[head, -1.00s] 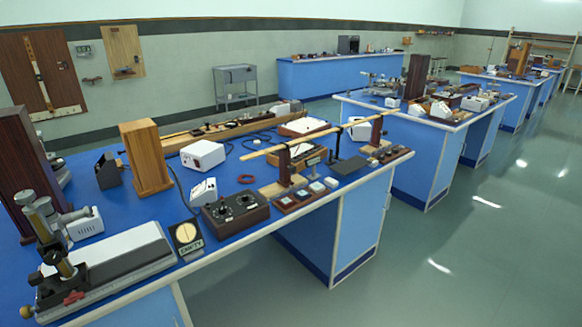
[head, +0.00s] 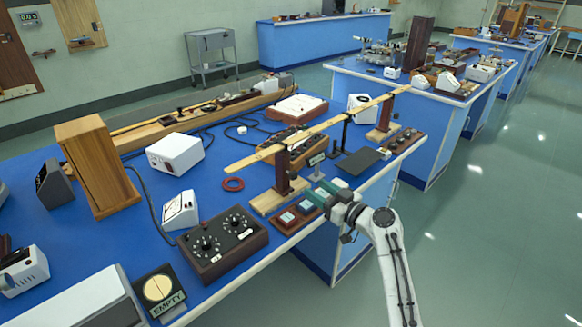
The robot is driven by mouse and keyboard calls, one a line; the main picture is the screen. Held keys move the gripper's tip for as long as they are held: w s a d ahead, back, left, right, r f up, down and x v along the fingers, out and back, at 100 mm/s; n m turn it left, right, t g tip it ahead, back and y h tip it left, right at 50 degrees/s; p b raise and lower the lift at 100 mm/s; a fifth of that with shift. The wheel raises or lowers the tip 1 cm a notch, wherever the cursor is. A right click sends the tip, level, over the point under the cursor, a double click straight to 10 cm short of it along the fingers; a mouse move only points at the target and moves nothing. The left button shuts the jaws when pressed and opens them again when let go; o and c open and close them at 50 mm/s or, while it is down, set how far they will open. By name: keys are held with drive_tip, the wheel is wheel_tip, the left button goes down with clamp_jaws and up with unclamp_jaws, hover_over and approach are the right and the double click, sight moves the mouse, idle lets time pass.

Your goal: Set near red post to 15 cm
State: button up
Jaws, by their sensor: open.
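The near red post (head: 282,173) is a dark red upright on a pale wooden base (head: 266,204) near the front edge of the blue bench. A long wooden beam (head: 335,122) runs over it to a second red post (head: 384,116) at the right. My gripper (head: 315,192), with teal fingers, is just right of the near post and lower than its top. It looks apart from the post, open and empty. It covers part of the small blocks below it. Any scale marks on the beam are too small to read.
Small blocks in wooden trays (head: 285,222) lie by the bench edge under my gripper. A brown box with dials (head: 222,241) stands at the left. Two thin dark stands (head: 344,132) rise under the beam. A small sign (head: 317,160) stands right of the near post.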

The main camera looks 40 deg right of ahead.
sight(295, 176)
drive_tip(key=w, duration=0.3)
drive_tip(key=w+p, duration=0.1)
drive_tip(key=w, duration=0.6)
drive_tip(key=shift+w+a, duration=0.25)
drive_tip(key=shift+w, duration=0.1)
drive_tip(key=shift+c, duration=0.3)
clamp_jaws()
